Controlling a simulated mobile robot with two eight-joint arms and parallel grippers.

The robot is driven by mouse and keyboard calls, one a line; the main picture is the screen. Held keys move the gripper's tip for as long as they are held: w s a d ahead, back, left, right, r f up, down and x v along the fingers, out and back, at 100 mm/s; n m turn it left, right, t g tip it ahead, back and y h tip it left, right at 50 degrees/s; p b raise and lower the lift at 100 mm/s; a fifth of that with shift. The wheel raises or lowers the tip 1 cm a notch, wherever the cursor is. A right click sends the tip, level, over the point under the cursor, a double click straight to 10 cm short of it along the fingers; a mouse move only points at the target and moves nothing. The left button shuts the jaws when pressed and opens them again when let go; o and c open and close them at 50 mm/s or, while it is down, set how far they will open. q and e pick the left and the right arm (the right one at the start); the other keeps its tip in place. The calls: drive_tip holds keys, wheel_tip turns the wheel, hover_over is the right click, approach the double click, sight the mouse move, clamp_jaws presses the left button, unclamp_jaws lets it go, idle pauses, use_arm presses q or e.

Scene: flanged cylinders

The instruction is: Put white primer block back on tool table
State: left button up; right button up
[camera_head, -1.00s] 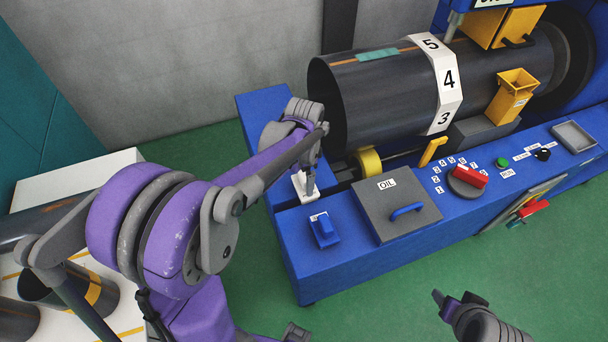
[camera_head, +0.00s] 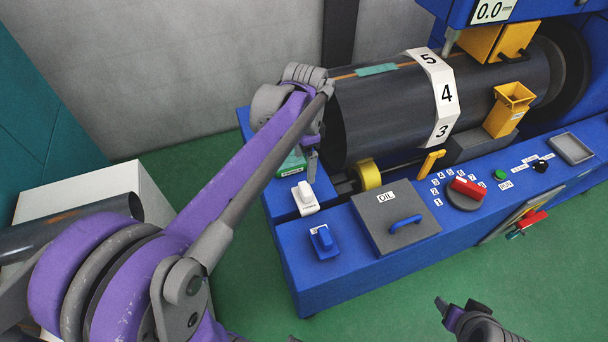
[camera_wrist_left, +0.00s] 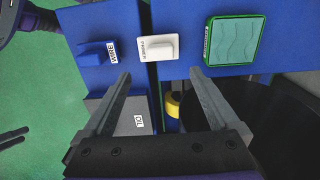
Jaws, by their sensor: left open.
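The white primer block (camera_head: 305,198) rests on blue at the near edge of the tool table (camera_head: 285,213). In the left wrist view the primer block (camera_wrist_left: 157,47) lies by the dark seam between the table and the machine body, seemingly overlapping it. My left gripper (camera_head: 312,160) is open and empty, beyond and above the block in the head view. In the wrist view its fingertips (camera_wrist_left: 161,75) are apart, with the block in line beyond them and clear of both. My right gripper (camera_head: 458,312) is at the bottom edge, its jaws unclear.
A green pad (camera_wrist_left: 236,40) lies on the tool table beside the primer block. The large dark cylinder (camera_head: 390,110) stands close to the left gripper. Green floor is clear in front.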

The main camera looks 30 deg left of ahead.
use_arm(q)
drive_tip(key=s+d+f+n+t, duration=0.3)
drive_tip(key=s+n, duration=0.1)
drive_tip(key=s, duration=0.3)
drive_tip(key=s+d+f+n+t, duration=0.2)
drive_tip(key=s+d+f+n, duration=0.1)
drive_tip(key=s, duration=0.4)
drive_tip(key=shift+d+f+n+t, duration=0.2)
drive_tip(key=shift+d+n+t, duration=0.2)
drive_tip(key=shift+d+n, duration=0.15)
idle(0.3)
